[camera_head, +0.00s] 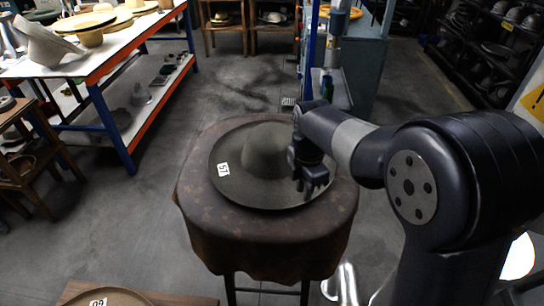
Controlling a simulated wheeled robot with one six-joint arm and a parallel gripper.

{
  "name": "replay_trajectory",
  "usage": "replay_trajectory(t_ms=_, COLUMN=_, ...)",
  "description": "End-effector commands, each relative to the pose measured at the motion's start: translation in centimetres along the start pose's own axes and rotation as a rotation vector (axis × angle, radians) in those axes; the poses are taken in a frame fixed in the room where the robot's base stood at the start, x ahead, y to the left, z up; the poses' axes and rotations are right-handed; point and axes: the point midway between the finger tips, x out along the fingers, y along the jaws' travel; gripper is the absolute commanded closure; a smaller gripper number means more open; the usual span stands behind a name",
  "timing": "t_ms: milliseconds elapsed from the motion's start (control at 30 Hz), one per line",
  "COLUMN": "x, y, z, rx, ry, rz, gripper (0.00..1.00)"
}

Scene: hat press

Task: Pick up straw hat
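A wide-brimmed dark grey-green hat (265,155) with a white number tag "57" lies crown up on a round stand covered with brown cloth (270,240). Its straw weave cannot be made out from here. My gripper (312,192) points down over the right part of this hat's brim, to the right of the crown. The fingertips look close to the brim, but I cannot tell if they touch it. Whether the fingers are apart or closed is unclear. Light straw-coloured hats (92,22) lie on the table at the upper left.
A white-topped table (100,55) with orange edges and blue legs stands at the upper left. A tan round piece with a number tag (115,298) is cut off at the bottom edge. Shelves of dark hat forms (490,60) stand at the upper right.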

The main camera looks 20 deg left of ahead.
Motion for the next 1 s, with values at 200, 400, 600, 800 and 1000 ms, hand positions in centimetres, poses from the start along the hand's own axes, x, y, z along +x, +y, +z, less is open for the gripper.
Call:
replay_trajectory(t_ms=200, x=3.3, y=0.0, z=0.1, rx=0.0, ry=0.001, rz=-0.006, gripper=0.8)
replay_trajectory(t_ms=400, x=4.6, y=0.0, z=0.1, rx=0.0, ry=0.001, rz=-0.003, gripper=0.8)
replay_trajectory(t_ms=600, x=4.6, y=0.1, z=0.1, rx=0.0, ry=0.0, rz=-0.002, gripper=0.83)
replay_trajectory(t_ms=800, x=4.6, y=0.1, z=0.1, rx=0.0, ry=0.0, rz=-0.002, gripper=0.99)
replay_trajectory(t_ms=1000, x=4.6, y=0.1, z=0.1, rx=0.0, ry=0.0, rz=-0.002, gripper=1.0)
